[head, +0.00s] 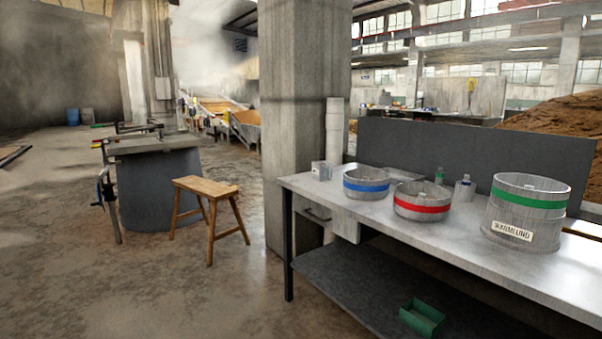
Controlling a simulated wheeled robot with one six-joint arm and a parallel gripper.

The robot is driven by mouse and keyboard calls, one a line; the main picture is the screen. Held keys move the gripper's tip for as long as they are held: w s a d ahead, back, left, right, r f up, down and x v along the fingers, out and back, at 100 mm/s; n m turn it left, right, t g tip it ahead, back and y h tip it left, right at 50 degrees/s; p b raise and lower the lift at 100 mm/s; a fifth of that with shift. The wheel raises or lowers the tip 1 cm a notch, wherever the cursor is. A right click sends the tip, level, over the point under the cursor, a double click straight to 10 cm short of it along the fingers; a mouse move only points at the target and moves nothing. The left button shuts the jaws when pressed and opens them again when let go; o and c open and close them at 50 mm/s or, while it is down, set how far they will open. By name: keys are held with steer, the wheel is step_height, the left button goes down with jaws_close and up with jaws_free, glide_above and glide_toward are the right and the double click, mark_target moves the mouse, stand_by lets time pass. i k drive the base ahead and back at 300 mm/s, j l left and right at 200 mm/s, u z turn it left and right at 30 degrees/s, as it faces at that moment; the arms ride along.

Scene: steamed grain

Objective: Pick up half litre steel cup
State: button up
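I cannot pick out the half litre steel cup for certain. Three round grey vessels stand upright on the workbench (374,223): one with a blue band (366,188), one with a red band (421,208), and a taller one with a green band and a white label (525,202). Small light shapes show inside their rims, too small to make out. A small grey container (321,171) stands at the bench's left end, its kind unclear. My gripper is not in view.
Two small bottles (465,189) (439,175) stand behind the vessels. A dark panel backs the bench. A green box (421,318) sits on the lower shelf. A concrete pillar (302,110) and a wooden stool (207,190) stand left of the bench. Open floor lies front left.

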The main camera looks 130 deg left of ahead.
mark_target(322, 171)
steer(key=u, duration=3.9)
